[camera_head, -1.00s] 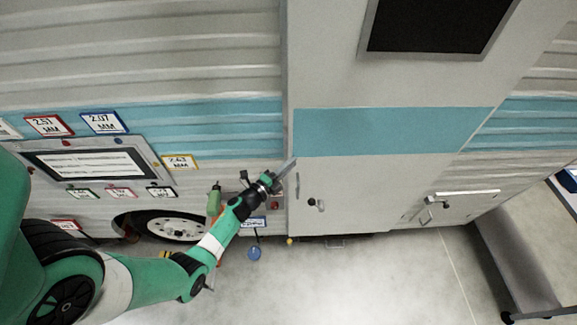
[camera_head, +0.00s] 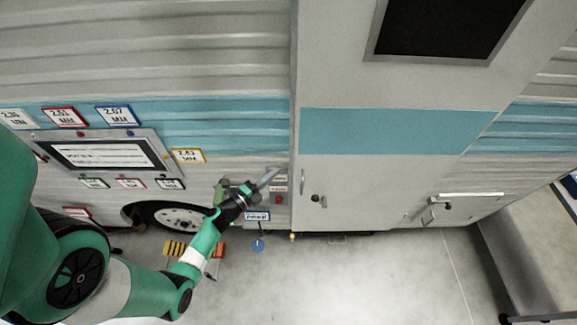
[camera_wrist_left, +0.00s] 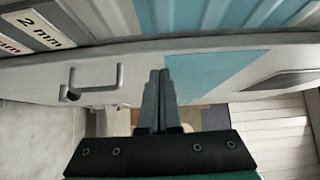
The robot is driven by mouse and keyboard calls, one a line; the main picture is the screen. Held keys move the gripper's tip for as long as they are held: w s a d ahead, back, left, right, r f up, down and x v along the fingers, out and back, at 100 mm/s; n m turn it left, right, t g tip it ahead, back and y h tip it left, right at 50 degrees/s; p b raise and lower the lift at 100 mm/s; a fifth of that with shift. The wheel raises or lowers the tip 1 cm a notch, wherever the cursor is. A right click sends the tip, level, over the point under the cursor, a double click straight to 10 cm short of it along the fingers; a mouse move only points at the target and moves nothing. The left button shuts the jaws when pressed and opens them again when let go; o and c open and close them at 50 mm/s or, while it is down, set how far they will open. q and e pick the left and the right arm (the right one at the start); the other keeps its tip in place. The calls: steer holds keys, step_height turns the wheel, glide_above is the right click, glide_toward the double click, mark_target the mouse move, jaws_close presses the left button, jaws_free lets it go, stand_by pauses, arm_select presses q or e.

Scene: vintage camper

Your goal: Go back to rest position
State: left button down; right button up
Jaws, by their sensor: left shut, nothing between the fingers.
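My left gripper (camera_head: 268,179) is shut and empty in the head view. It is in front of the camper's lower side, just left of the door (camera_head: 375,180). In the left wrist view its two fingers (camera_wrist_left: 157,85) lie together, with nothing between them. A grey handle (camera_wrist_left: 92,82) shows left of the fingers there. My right gripper does not show in either view.
The camper's side has a framed panel (camera_head: 104,155) with several labels around it. A wheel (camera_head: 178,219) and a blue round tag (camera_head: 257,245) are low near my left arm. Grey floor (camera_head: 370,285) is clear at the front. A grey bench-like unit (camera_head: 515,250) stands at the right.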

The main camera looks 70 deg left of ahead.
arm_select(q)
steer(key=shift+s+f, duration=0.1)
steer(key=shift+s, duration=1.1)
